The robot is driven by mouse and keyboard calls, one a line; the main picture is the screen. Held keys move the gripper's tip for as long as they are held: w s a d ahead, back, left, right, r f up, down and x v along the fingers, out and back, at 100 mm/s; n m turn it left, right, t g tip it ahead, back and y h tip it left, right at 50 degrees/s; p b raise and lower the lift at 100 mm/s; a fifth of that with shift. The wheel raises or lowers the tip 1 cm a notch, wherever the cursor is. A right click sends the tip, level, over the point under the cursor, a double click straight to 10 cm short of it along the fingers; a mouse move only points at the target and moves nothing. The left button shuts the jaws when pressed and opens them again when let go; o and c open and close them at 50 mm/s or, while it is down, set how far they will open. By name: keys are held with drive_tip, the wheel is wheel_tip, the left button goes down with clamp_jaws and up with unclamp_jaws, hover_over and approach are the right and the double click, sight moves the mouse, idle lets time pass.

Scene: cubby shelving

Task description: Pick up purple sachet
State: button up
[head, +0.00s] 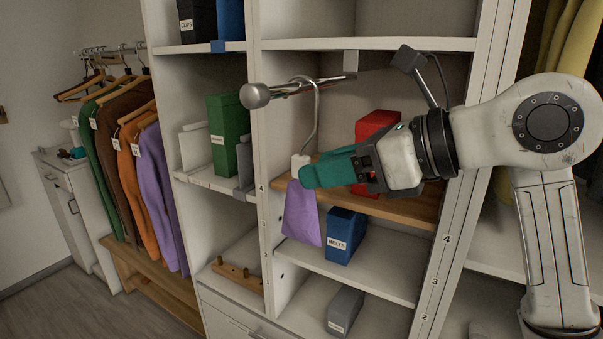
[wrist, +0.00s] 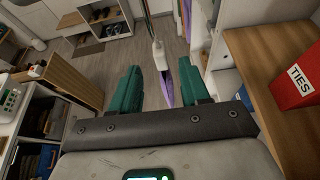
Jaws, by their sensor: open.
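The purple sachet (head: 301,214) hangs from a grey hook with a white clip (head: 299,163) at its top. The hook hangs on a metal rod (head: 300,88) that sticks out in front of the shelving. My gripper (head: 309,176) has green fingers and reaches in from the right, level with the sachet's top. In the wrist view, the fingers of my gripper (wrist: 161,88) are spread apart. The sachet (wrist: 168,86) and white clip show between them, nearer the right finger. I cannot tell whether either finger touches it.
A red box (head: 377,124) stands on the wooden shelf behind my gripper; the wrist view shows it labelled TIES (wrist: 291,80). A blue BELTS box (head: 343,236) sits below. A green box (head: 227,135) stands left of the shelf upright. Open floor (head: 80,300) lies at lower left.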

sight(300, 222)
drive_tip(key=p+x, duration=0.1)
drive_tip(key=x, duration=0.2)
drive_tip(key=shift+w+a, duration=0.3)
drive_tip(key=shift+w+a+f, duration=0.25)
drive_tip(key=shift+a+f, duration=0.05)
drive_tip(key=shift+c, duration=0.4)
clamp_jaws()
